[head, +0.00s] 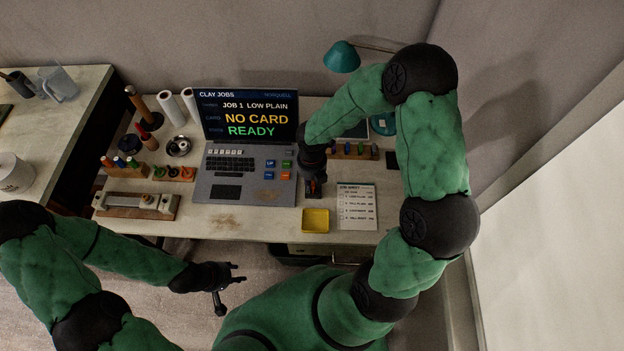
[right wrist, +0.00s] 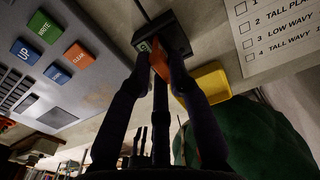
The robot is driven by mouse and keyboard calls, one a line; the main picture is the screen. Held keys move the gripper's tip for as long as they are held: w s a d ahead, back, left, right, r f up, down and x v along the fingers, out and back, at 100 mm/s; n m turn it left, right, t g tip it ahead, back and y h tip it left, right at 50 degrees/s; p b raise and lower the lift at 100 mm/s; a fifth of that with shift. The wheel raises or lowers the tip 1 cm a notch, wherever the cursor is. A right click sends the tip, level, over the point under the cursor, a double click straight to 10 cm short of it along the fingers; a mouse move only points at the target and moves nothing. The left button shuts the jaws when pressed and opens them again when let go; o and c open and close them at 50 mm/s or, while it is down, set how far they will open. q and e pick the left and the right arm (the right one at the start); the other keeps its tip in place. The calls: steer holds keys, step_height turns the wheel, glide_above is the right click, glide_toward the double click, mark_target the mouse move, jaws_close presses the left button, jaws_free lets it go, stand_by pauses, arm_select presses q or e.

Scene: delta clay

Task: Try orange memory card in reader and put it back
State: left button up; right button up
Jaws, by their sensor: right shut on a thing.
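The orange memory card (right wrist: 158,63) is pinched between the fingers of my right gripper (right wrist: 158,72), at the front of the dark card reader (right wrist: 176,37). The card's far end meets or overlaps the reader's face; I cannot tell how far it is inside. In the head view my right gripper (head: 315,187) is low over the desk, just right of the laptop (head: 225,190), and mostly hides card and reader. The laptop screen (head: 248,115) reads "NO CARD" and "READY". My left gripper (head: 230,284) is open and empty, in front of the desk.
A yellow tray (head: 316,230) lies near the desk's front edge, close to the reader. A job sheet (head: 357,222) lies to its right. A wooden rack (head: 345,154) with coloured items stands behind my right arm. Tools and wooden holders (head: 173,174) fill the desk's left side.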

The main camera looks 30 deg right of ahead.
steer(key=shift+f+b, duration=0.3)
steer(key=shift+f, duration=0.3)
steer(key=o, duration=1.2)
steer(key=shift+c, duration=0.2)
steer(key=shift+r, duration=0.15)
steer(key=shift+r+p, duration=3.45)
steer(key=shift+p, duration=0.3)
steer(key=shift+f, duration=0.1)
